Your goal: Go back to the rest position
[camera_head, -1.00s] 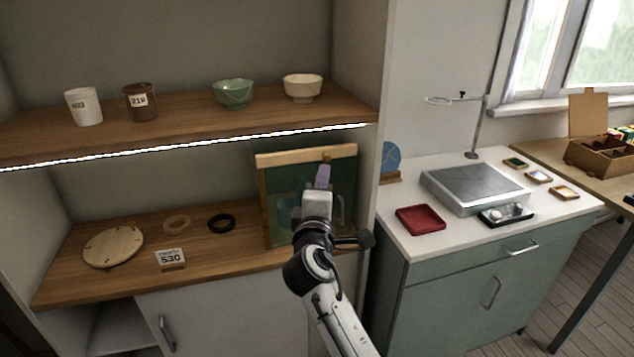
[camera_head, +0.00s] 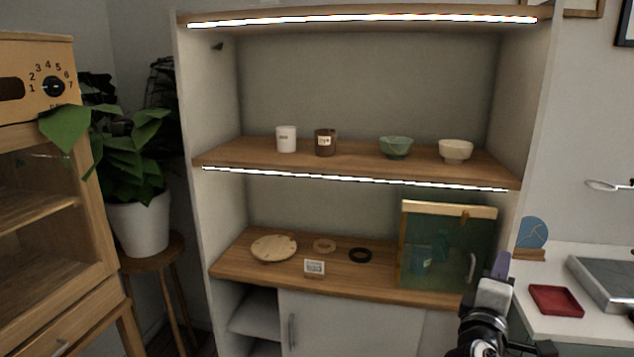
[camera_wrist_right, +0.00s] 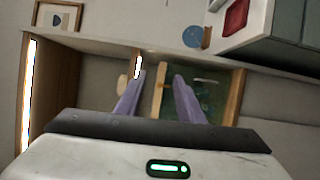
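My right gripper (camera_head: 497,268) shows at the lower right of the head view, in front of the right edge of the shelf unit. In the right wrist view its two purple fingers (camera_wrist_right: 158,92) stand apart with nothing between them, so it is open and empty. Beyond the fingers is the wood-framed case with a green pane (camera_wrist_right: 212,88). In the head view this case (camera_head: 432,250) stands on the lower shelf, just left of the gripper. My left gripper is in neither view.
The upper shelf (camera_head: 362,160) holds a white cup (camera_head: 286,139), a brown cup (camera_head: 325,142), a green bowl (camera_head: 396,147) and a cream bowl (camera_head: 455,151). A red tray (camera_head: 556,300) is on the right counter. A plant (camera_head: 140,220) and wooden cabinet (camera_head: 50,232) stand left.

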